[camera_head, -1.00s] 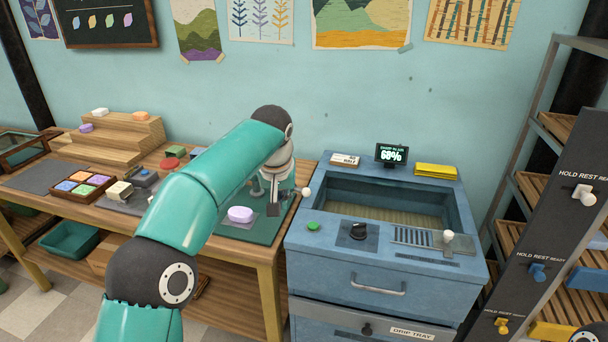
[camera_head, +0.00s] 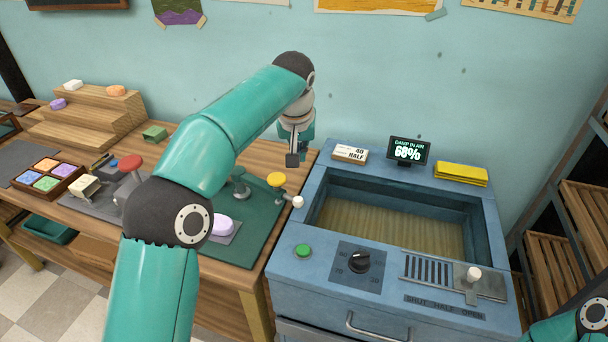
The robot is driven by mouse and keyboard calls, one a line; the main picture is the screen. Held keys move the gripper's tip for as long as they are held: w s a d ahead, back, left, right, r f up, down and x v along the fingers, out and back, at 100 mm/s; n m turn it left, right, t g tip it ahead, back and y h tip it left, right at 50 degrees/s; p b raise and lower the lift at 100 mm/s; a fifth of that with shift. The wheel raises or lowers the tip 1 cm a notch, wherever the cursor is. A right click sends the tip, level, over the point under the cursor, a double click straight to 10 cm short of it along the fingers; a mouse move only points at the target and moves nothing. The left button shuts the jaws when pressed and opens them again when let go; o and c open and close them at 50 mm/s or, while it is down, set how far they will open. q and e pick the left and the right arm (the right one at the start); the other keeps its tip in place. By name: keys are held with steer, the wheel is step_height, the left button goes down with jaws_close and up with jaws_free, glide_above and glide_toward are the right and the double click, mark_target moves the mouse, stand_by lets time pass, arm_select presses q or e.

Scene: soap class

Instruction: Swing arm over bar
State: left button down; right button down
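A lilac soap bar (camera_head: 222,224) lies on a small grey plate on the green mat (camera_head: 262,238), partly behind my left arm. Behind it stands a grey post (camera_head: 240,185). A yellow knob (camera_head: 277,180) and a white ball-ended handle (camera_head: 297,202) stand out to the right of the post, apart from the bar. They seem to belong to the swing arm, whose middle is hard to make out. My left gripper (camera_head: 292,160) points down behind and above the yellow knob, apparently touching nothing. Its finger gap is not clear. My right gripper is out of view; only a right arm link shows bottom right.
The blue cabinet (camera_head: 283,270) with an open basin is right of the table, its edge close to the white handle. A red-topped tool (camera_head: 130,165) and a tray of coloured bars (camera_head: 45,198) are left. A wooden rack (camera_head: 545,265) stands far right.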

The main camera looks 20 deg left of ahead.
arm_select(q)
steer(key=shift+a, duration=0.15)
steer(key=x, duration=0.9)
steer(key=shift+w+f, duration=0.1)
steer(key=shift+f, duration=0.55)
steer(key=shift+s+f, duration=0.15)
steer(key=shift+s, duration=0.35)
steer(key=shift+s+f, duration=0.1)
steer(key=shift+s, duration=0.75)
steer(key=shift+s+d+f, duration=0.25)
steer(key=shift+s+d, duration=0.05)
steer(key=shift+s, duration=0.1)
